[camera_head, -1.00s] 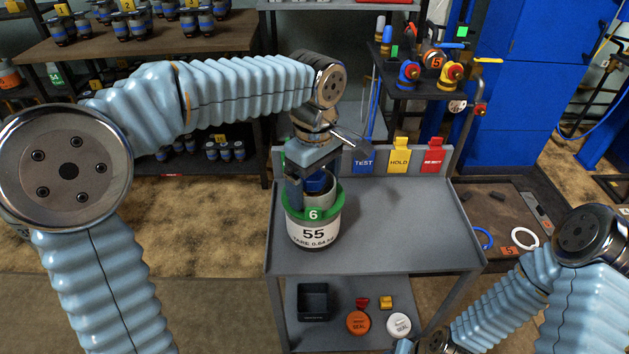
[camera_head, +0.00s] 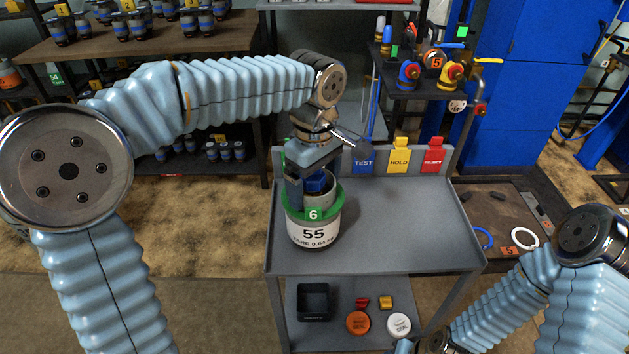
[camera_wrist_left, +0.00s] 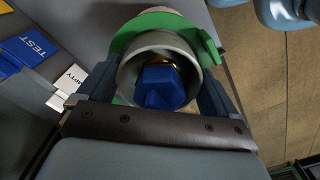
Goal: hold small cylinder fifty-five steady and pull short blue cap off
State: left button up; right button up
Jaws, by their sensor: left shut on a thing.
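The small cylinder fifty-five (camera_head: 314,232) stands upright on the grey cart, with a green collar marked 6 and a grey ring-shaped guard on top. The short blue cap (camera_head: 317,182) sits inside the guard; in the left wrist view the cap (camera_wrist_left: 165,87) shows within the ring, with a bit of brass behind it. My left gripper (camera_head: 308,190) comes down from above, shut with its two fingers on opposite outer sides of the guard (camera_wrist_left: 127,75).
The cart top (camera_head: 400,215) is clear to the right of the cylinder. Blue TEST (camera_head: 364,160), yellow HOLD (camera_head: 399,157) and red (camera_head: 433,155) tags hang along its back edge. The lower shelf holds a black bin (camera_head: 313,301) and orange (camera_head: 358,322) and white (camera_head: 398,324) seals.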

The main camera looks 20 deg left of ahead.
dwell(0.3)
pick_arm(q)
jog(key=o, duration=1.3)
jog(key=shift+c, duration=0.2)
jog(key=shift+r, duration=0.1)
